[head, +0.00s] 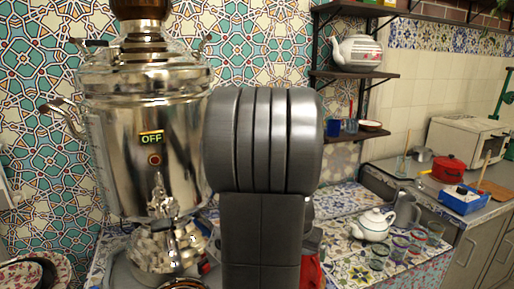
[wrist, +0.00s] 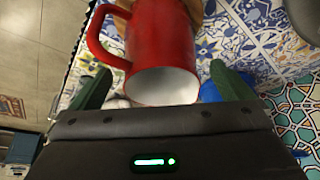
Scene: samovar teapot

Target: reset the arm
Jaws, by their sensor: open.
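In the wrist view my gripper (wrist: 165,92) is open, its two green fingers spread wide apart. A red mug (wrist: 165,40) with a white inside shows just ahead of and partly between the fingers, its handle to the left. I cannot tell how far it is from the fingers. In the head view my dark arm fills the middle and hides the gripper; a bit of red (head: 311,272) shows beside it at the bottom. A silver samovar (head: 155,140) with a lit OFF sign stands at the left.
A white teapot (head: 372,225) and several glasses (head: 400,246) stand on the tiled counter (head: 345,205) at the right. Another white teapot (head: 356,53) is on the upper shelf. A red pot (head: 448,168), a blue box (head: 463,203) and a microwave (head: 466,138) sit farther right.

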